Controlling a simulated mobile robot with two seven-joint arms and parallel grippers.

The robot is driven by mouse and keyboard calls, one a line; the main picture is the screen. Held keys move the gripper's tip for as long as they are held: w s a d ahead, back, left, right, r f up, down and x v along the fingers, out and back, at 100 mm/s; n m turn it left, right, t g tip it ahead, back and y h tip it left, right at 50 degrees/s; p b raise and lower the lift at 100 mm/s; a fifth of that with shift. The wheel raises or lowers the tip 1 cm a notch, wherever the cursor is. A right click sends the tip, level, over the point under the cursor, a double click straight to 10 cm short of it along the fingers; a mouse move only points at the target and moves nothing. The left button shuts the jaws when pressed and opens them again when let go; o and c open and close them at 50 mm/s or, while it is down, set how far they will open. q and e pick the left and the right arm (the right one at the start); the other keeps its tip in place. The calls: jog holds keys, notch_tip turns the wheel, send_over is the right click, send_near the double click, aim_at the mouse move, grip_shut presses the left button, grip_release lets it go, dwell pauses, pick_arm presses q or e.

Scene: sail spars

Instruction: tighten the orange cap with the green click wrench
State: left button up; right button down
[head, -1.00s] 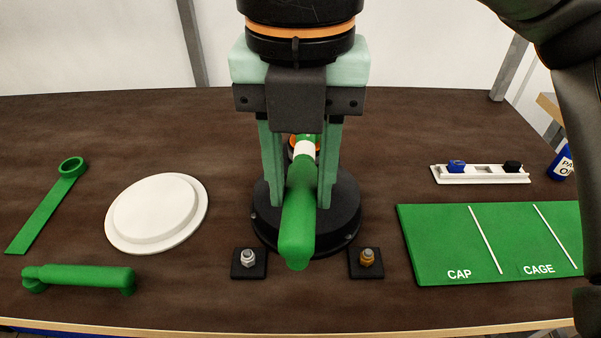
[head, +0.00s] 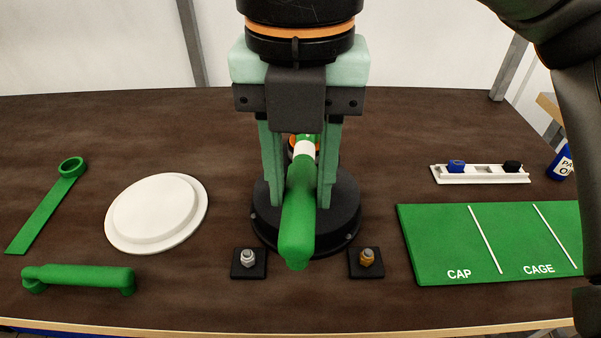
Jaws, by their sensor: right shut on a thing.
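My right gripper (head: 300,200) comes down from above at the middle of the table, with pale green fingers. It is shut on the green click wrench (head: 298,235), around its thick handle. The wrench has a white band, and its handle points toward me. Its far end is at the orange cap (head: 291,151), which shows only as a bit of orange behind the fingers. How the wrench sits on the cap is hidden. The cap is above a round black base (head: 345,215). My left gripper is not in view.
At left lie a green ring spanner (head: 45,213), a green handled tool (head: 80,277) and a white round lid (head: 155,212). Two small black plates with nuts (head: 248,262) (head: 366,262) flank the wrench handle. At right are a green CAP/CAGE mat (head: 440,235), a white rack (head: 480,178) and a blue bottle (head: 562,165).

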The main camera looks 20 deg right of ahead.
jog(key=shift+r, duration=0.25)
jog(key=shift+r+p, duration=0.5)
jog(key=shift+r, duration=0.1)
